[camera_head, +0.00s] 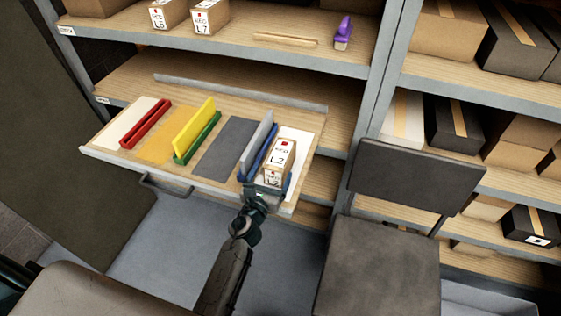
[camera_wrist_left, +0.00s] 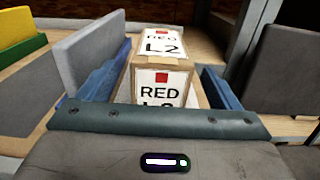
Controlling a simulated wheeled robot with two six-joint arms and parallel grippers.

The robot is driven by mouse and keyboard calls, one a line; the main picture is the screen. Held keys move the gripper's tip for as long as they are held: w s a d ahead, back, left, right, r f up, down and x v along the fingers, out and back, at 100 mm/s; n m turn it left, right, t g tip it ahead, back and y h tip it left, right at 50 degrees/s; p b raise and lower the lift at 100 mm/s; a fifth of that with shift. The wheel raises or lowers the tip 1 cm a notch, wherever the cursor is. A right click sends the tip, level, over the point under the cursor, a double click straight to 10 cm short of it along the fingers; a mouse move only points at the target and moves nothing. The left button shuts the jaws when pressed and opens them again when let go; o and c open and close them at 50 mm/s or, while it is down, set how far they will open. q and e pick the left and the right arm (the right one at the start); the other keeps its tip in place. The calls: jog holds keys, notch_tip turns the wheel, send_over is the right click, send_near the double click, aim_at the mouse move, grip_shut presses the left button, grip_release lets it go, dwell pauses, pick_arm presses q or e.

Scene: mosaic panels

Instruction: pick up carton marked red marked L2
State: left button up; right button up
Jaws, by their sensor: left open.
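The carton marked red L2 (camera_head: 280,155) is a small tan box with white labels and a red square, standing on the white panel at the right end of the pulled-out shelf board. It also shows upright in the left wrist view (camera_wrist_left: 160,85), with its RED label facing me and the lower label partly hidden. My left gripper (camera_head: 267,185) is at the carton's near side. It is open, with a blue finger (camera_wrist_left: 217,87) at the carton's right; the left finger is hard to separate from a blue holder. My right gripper is not seen.
A grey plate in a blue holder (camera_head: 258,150) stands close left of the carton. A yellow plate (camera_head: 195,127) in a green holder and a red bar (camera_head: 146,124) are farther left. Cartons L5 (camera_head: 167,14) and L7 (camera_head: 208,17) sit above. A dark chair (camera_head: 383,262) stands at right.

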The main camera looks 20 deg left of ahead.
aim_at(278, 162)
pick_arm(q)
jog(key=w, duration=0.4)
jog(key=w+b, duration=0.1)
jog(key=w, duration=0.1)
jog(key=shift+d+f, duration=0.2)
jog(key=shift+f, duration=0.2)
jog(key=shift+r, duration=0.1)
jog(key=shift+c, duration=1)
jog(key=c, duration=1.4)
jog(key=shift+r, duration=0.1)
jog(key=shift+c, duration=0.3)
